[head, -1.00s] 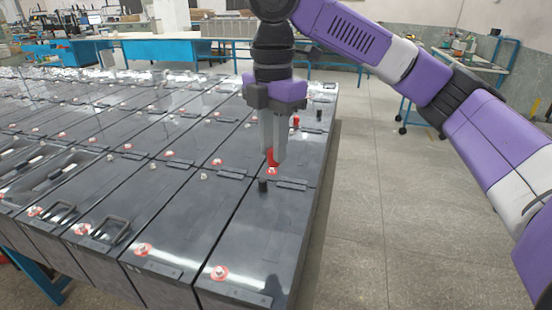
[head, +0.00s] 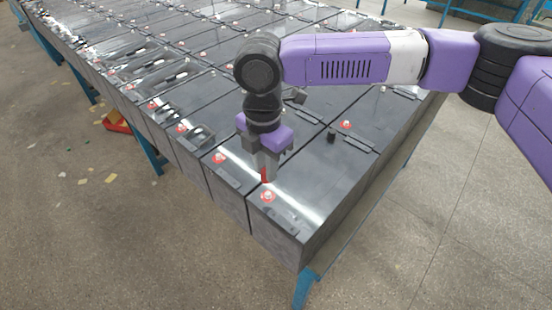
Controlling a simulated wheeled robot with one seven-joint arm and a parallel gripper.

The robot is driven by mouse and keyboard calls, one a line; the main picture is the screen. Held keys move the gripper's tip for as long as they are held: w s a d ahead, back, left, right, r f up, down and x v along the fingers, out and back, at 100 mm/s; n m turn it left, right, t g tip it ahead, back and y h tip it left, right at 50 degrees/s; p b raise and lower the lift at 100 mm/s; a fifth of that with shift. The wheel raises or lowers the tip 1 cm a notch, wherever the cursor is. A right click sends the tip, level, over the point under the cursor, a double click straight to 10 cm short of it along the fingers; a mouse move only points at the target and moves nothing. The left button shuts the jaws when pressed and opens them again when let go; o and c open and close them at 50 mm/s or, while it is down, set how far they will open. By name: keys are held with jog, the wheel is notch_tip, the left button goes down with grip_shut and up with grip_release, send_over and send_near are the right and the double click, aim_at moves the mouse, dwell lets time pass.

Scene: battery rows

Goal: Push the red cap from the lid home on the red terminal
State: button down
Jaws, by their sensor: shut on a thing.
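My gripper (head: 266,174) points down over the near end of the front corner battery (head: 325,180). It is shut on the red cap (head: 264,176), of which a narrow strip shows at the fingertips. The fingers hide the rest of the cap. The red terminal (head: 267,196) is a pale metal post on a red ring, bare, just below and slightly right of the cap. The cap looks apart from the post, with a small gap in the picture; its exact height is hard to tell.
A black cap (head: 331,136) stands farther back on the lid, near another red-ringed terminal (head: 346,124). Neighbouring batteries with red-ringed terminals (head: 219,158) lie to the left. Floor is open beyond the near edge. A red object (head: 116,122) lies on the floor.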

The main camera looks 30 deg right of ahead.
jog(key=b, duration=0.4)
send_over(267, 194)
jog(key=shift+f, duration=2.1)
jog(key=shift+r+p, duration=0.1)
jog(key=shift+p, duration=0.7)
jog(key=shift+f, duration=1.5)
dwell(1.0)
jog(key=c, duration=0.7)
grip_release()
jog(key=shift+r, duration=0.1)
jog(key=shift+r+p, duration=2.9)
jog(key=shift+r, duration=0.55)
